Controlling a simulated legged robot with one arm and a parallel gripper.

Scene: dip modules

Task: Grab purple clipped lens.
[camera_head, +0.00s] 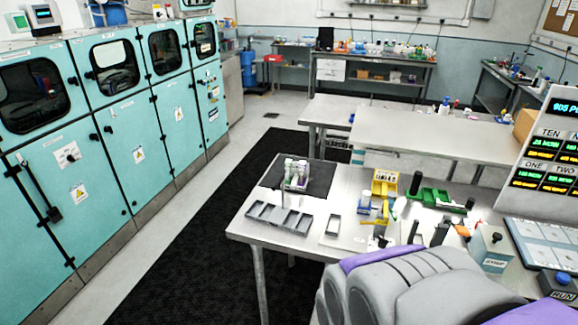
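I cannot pick out a purple clipped lens in the head view; the small parts on the near steel table (345,180) are too small to identify. The clear purple patches are on my own grey body at the bottom right, which hides the table's front right part. Two dark upright pieces stand just beyond my body, among the small parts. I cannot tell whether they belong to my gripper, and I cannot make out its fingers or anything held in it.
The near table holds a grey compartment tray (280,217), a rack of white-capped tubes (296,174), a yellow holder (384,183), a green tray (440,198) and a grey box (489,248). A control panel (545,160) stands right. Teal cabinets (120,130) line the left. The black floor mat (200,230) is clear.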

